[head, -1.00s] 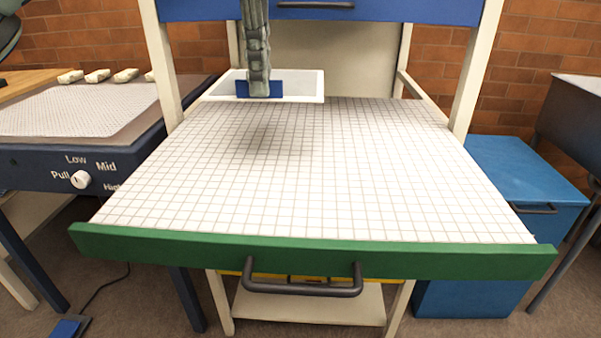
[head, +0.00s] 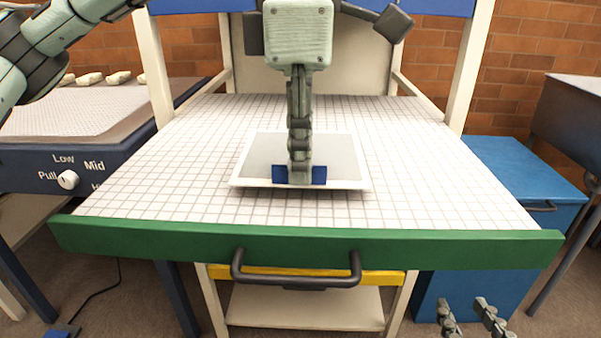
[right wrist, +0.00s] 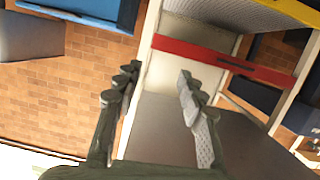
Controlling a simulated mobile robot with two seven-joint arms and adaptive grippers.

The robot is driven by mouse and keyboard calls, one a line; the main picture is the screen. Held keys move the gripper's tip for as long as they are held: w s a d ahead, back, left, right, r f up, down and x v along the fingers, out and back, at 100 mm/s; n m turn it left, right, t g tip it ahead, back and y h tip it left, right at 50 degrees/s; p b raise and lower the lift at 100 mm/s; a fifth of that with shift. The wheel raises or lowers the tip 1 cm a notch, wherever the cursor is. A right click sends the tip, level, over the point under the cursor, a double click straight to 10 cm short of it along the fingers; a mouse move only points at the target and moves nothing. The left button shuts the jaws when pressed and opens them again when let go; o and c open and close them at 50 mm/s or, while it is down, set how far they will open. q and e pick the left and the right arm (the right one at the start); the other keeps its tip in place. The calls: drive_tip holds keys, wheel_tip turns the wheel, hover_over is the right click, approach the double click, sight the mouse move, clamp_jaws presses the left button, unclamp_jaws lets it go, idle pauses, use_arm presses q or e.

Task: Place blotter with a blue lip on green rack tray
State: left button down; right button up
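The blotter (head: 342,155) is a pale grey sheet with a white border, and its blue lip (head: 319,175) faces the front. My left gripper (head: 300,178) is shut on the blue lip from above and hides its middle. The blotter lies roughly level over the front-middle of the green rack tray (head: 305,245), a white gridded mesh with a green front bar. A thin shadow shows under it; I cannot tell whether it touches the mesh. My right gripper (head: 470,316) is low at the bottom right, outside the tray; its fingers are apart and empty in the right wrist view (right wrist: 155,85).
A blue drawer (head: 420,6) is above the tray and a yellow one (head: 385,276) below. Cream rack posts (head: 470,75) stand on both sides. A table with a dial (head: 68,180) is at left, a blue cabinet (head: 520,175) at right. The mesh around the blotter is clear.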

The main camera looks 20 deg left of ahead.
use_arm(q)
drive_tip(key=shift+f, duration=0.9)
use_arm(e)
drive_tip(key=shift+a+r, duration=0.3)
drive_tip(key=shift+r, duration=0.15)
use_arm(q)
drive_tip(key=shift+f, duration=0.1)
use_arm(e)
drive_tip(key=shift+w+a+r+t+y, duration=0.1)
drive_tip(key=shift+a+r+t+y, duration=0.05)
drive_tip(key=shift+r+t+y, duration=0.15)
use_arm(q)
drive_tip(key=c, duration=1.7)
unclamp_jaws()
use_arm(e)
drive_tip(key=shift+a+r, duration=0.2)
drive_tip(key=shift+r, duration=0.05)
